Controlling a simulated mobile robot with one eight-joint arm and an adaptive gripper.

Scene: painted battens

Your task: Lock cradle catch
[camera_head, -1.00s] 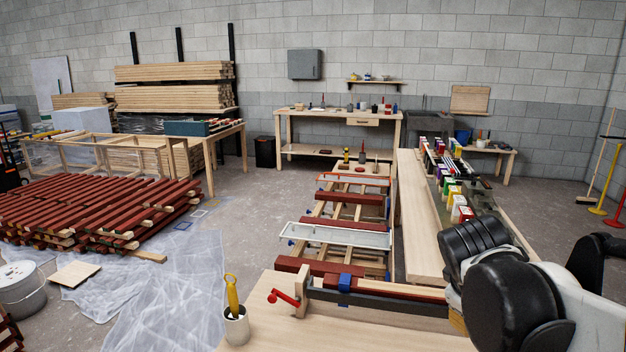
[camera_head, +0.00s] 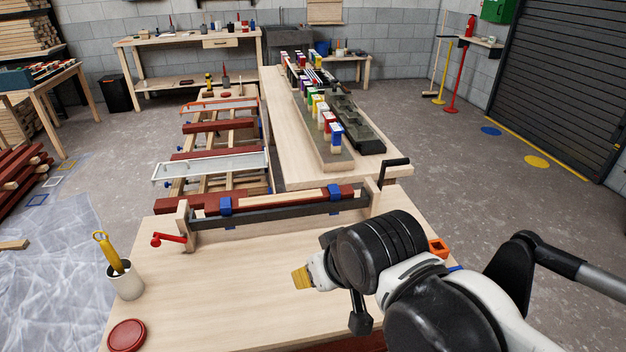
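The cradle (camera_head: 275,212) is a dark bar between two upright wooden end blocks at the far edge of the near bench. A red batten (camera_head: 290,199) with a bare wood strip lies along it, with blue clamp pieces (camera_head: 225,205) around the bar. A red lever (camera_head: 168,239) sticks out left of the left end block. A black crank-shaped handle (camera_head: 395,165) rises at the right end. I cannot tell which one is the catch. My gripper (camera_head: 303,279) is over the bench, in front of the cradle and apart from it. A yellowish piece shows at its tip; its fingers are unclear.
A white cup (camera_head: 126,282) with a yellow-handled tool and a round red lid (camera_head: 127,336) stand at the bench's left. An orange piece (camera_head: 437,247) shows behind my arm. Beyond is a long table (camera_head: 300,170) with colourful blocks. The bench middle is clear.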

